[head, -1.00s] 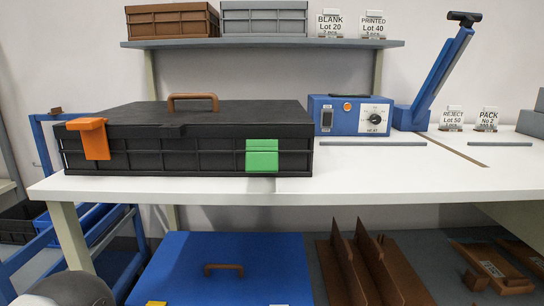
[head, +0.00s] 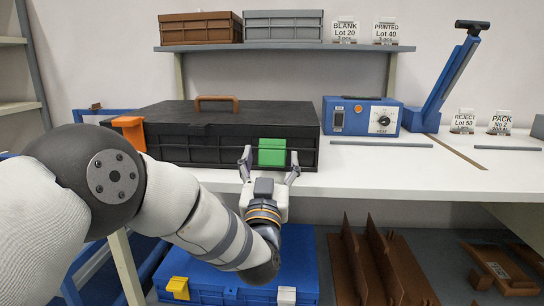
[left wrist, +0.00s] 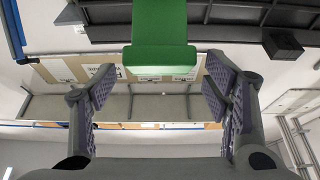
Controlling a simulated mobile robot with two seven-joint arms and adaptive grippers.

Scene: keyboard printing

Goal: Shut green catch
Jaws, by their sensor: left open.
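The black case (head: 215,150) lies on the white table with its lid down. The green catch (head: 272,152) is on the right of its front face, and the orange catch (head: 131,131) is on the left. I cannot tell whether the green catch is fastened. My left gripper (head: 270,164) is open in front of the case, one finger on each side of the green catch. In the left wrist view the green catch (left wrist: 160,36) is centred beyond the open fingers (left wrist: 158,92), with gaps on both sides. My right gripper is not in view.
A brown handle (head: 218,99) stands on the lid. A blue control box (head: 361,116) and a blue lever press (head: 446,85) are to the right. A shelf (head: 275,47) with crates is above. A blue case (head: 300,262) is below the table. The table front right is clear.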

